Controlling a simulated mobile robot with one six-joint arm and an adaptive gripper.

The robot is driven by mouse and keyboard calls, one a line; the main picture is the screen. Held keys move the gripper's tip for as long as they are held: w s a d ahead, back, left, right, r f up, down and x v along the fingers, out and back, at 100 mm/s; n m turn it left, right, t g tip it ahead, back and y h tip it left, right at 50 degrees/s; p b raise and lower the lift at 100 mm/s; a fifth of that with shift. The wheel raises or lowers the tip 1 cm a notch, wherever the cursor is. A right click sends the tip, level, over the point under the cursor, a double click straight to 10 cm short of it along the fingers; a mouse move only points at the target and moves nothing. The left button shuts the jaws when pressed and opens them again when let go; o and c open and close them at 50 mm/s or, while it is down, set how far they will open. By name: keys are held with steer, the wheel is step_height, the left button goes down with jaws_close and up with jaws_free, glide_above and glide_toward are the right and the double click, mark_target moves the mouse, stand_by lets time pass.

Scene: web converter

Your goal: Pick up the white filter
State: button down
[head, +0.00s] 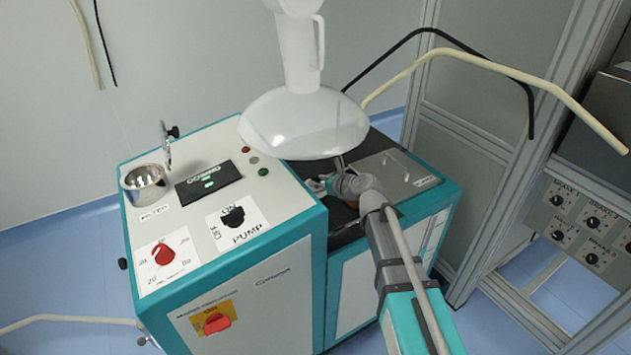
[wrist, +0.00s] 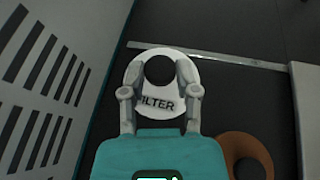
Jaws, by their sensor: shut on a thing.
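The white filter is a flat white ring with a dark round hole and black lettering that reads "ILTER", its first letter hidden by a finger. In the wrist view the white filter (wrist: 158,112) lies between the two fingers of my gripper (wrist: 160,80), which is shut on it. The dark surface shows beyond it. In the head view my gripper (head: 325,185) is over the dark top at the right part of the machine, below the clear hood. The filter is too small there to make out clearly.
A brown ring (wrist: 246,155) lies right of my gripper. A clear hood (head: 305,125) hangs close above. The white-and-teal machine (head: 215,225) carries a steel cup (head: 145,184) by a FILTER label. A metal lid (head: 397,172) is at right. A slotted wall (wrist: 45,80) rises at left.

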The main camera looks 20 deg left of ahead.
step_height(320, 180, up, 4)
steer(key=p, duration=0.3)
steer(key=w+d, duration=0.7)
steer(key=w, duration=0.2)
steer(key=w+d, duration=0.4)
steer(key=w, duration=0.1)
steer(key=shift+d+f, duration=0.2)
steer(key=shift+d, duration=0.15)
steer(key=shift+w+d, duration=0.5)
steer(key=shift+d, duration=0.05)
steer(key=shift+r, duration=0.1)
